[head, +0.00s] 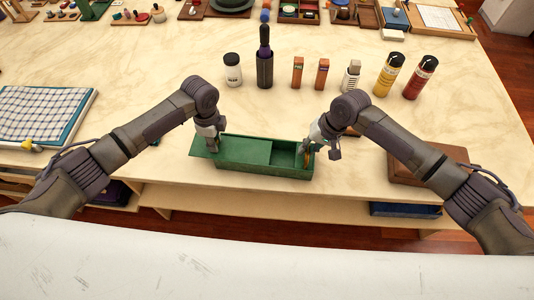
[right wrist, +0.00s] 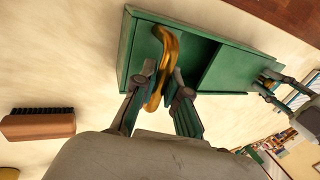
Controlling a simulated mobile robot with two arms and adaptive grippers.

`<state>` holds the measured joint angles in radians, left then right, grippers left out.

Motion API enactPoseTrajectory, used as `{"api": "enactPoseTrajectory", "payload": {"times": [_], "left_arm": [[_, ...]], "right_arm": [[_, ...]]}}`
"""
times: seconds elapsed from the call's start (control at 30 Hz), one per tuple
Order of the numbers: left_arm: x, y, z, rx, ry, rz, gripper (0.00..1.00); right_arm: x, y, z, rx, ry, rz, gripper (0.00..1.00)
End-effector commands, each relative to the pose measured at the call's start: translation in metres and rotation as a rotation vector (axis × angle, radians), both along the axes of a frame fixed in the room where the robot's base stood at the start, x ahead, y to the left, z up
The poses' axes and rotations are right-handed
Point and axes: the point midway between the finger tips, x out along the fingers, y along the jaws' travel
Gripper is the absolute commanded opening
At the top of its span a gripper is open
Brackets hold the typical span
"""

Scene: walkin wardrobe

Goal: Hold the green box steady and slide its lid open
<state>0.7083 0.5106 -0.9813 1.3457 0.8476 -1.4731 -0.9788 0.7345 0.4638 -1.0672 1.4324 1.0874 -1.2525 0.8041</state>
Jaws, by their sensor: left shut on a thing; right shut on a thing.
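The green box (head: 262,165) lies on the table near its front edge. Its green lid (head: 245,151) is slid partly left, overhanging the box's left end and leaving the right part open. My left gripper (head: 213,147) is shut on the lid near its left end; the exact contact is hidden. My right gripper (head: 308,153) is at the open right end, shut on a gold curved piece (right wrist: 166,55). In the right wrist view its fingers (right wrist: 163,75) stand on both sides of that piece, over the box's open end.
A dark-bristled brush (right wrist: 38,124) lies apart from the box. A brown wooden case (head: 425,170) is to the right, under my right arm. A dark bottle (head: 264,62), small boxes and yellow (head: 388,74) and red (head: 421,77) cans stand behind. A checked cloth (head: 40,113) lies left.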

Motion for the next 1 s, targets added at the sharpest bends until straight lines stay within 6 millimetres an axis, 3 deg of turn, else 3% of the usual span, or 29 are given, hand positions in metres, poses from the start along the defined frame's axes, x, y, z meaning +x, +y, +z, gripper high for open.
{"api": "enactPoseTrajectory", "payload": {"times": [0.03, 1.0], "left_arm": [[-0.005, 0.005, -0.006, 0.009, 0.013, 0.0, 0.03], [-0.003, 0.048, -0.006, 0.007, 0.014, 0.0, 0.03]], "right_arm": [[0.001, -0.002, 0.0, -0.002, -0.003, -0.001, 0.0], [0.001, -0.002, -0.001, -0.004, -0.002, -0.002, 0.0]]}}
